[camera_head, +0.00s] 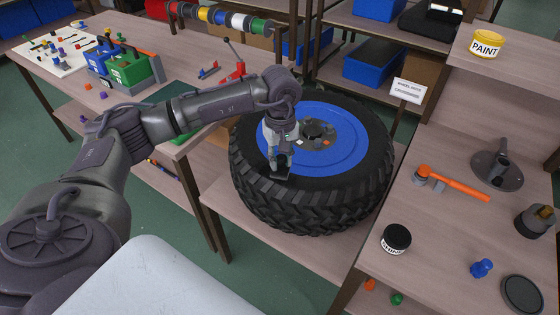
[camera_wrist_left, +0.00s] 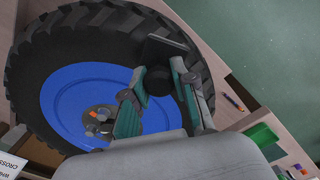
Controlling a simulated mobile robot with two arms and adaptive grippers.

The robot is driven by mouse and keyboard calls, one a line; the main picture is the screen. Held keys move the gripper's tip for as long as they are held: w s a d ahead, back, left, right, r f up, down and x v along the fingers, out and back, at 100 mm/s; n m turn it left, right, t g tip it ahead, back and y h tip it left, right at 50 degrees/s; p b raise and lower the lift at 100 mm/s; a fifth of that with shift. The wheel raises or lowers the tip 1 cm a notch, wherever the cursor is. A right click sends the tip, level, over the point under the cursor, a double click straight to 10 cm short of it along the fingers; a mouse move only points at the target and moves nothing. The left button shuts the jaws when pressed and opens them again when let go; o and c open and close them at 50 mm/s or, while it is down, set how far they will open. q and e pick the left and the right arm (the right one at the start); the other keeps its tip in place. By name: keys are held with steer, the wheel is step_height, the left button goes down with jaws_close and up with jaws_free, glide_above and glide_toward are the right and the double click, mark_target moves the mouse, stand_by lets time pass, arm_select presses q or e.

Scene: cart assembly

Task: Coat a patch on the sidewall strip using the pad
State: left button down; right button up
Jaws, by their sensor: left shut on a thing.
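A big black tyre (camera_head: 250,170) with a blue wheel disc (camera_head: 345,150) lies flat on a wooden table. Its sidewall strip (camera_head: 378,150) is the dark ring around the disc. My left gripper (camera_head: 280,158) is over the near left part of this ring, shut on a dark pad (camera_head: 281,172). In the left wrist view, the fingers (camera_wrist_left: 155,82) clasp the pad's round black grip, and its flat square plate (camera_wrist_left: 166,50) lies over the tyre's edge. I cannot tell whether the plate touches the rubber. No coated patch is distinguishable. My right gripper is not in view.
The right table holds a black-lidded jar (camera_head: 396,240), an orange-handled hammer (camera_head: 455,184), a round dark stand (camera_head: 497,170) and a blue piece (camera_head: 481,268). A yellow paint can (camera_head: 487,45) is on the shelf above. A sign (camera_head: 408,91) stands behind the tyre.

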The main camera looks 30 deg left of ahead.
arm_select(q)
steer(key=shift+r+p, duration=0.55)
steer(key=shift+r, duration=0.85)
